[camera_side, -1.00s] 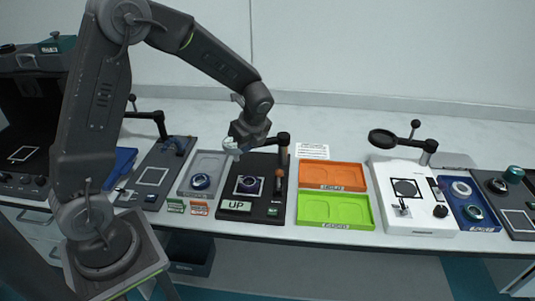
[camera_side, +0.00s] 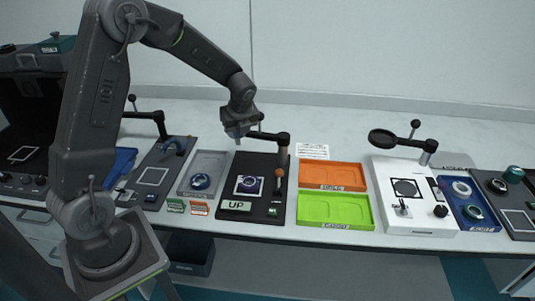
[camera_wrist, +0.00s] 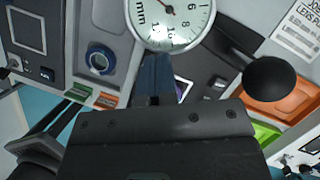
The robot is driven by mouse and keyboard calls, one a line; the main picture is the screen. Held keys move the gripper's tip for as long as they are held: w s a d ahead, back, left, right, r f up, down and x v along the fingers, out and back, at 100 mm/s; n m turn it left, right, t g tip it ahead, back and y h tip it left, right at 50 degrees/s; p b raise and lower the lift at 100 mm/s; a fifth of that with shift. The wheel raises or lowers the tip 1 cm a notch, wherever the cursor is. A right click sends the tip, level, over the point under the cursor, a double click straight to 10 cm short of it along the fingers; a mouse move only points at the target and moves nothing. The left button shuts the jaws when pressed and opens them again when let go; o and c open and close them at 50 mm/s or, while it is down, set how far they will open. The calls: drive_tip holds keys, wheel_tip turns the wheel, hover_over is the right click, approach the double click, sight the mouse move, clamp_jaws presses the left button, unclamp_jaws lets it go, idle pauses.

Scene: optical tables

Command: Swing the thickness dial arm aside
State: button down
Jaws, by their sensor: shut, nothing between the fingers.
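The thickness dial arm (camera_side: 268,136) is a dark horizontal arm on an upright post at the back right of the black station (camera_side: 270,165). In the side view it reaches left from the post, above the station. Its round white dial (camera_wrist: 170,18) shows at the top of the wrist view. A black ball knob (camera_wrist: 268,78) shows at the right there. My gripper (camera_side: 238,140) is shut and empty, at the free left end of the arm. My fingers (camera_wrist: 156,75) point toward the dial in the wrist view. I cannot tell whether they touch it.
The station bears a lens (camera_side: 249,184) on a square pad and a display (camera_side: 237,205) reading UP. A grey tray (camera_side: 206,160) with another lens is left. Orange (camera_side: 332,175) and green (camera_side: 336,209) trays are right. Another arm with a round black head (camera_side: 383,138) stands farther right.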

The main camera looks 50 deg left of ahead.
drive_tip(key=shift+a, duration=0.1)
idle(0.3)
drive_tip(key=s+d+r, duration=0.3)
drive_tip(key=d+r, duration=0.4)
drive_tip(key=r, duration=0.2)
drive_tip(key=shift+s+r, duration=0.2)
drive_tip(key=shift+s, duration=0.1)
wheel_tip(320, 180, up, 5)
drive_tip(key=shift+f, duration=0.1)
idle(0.5)
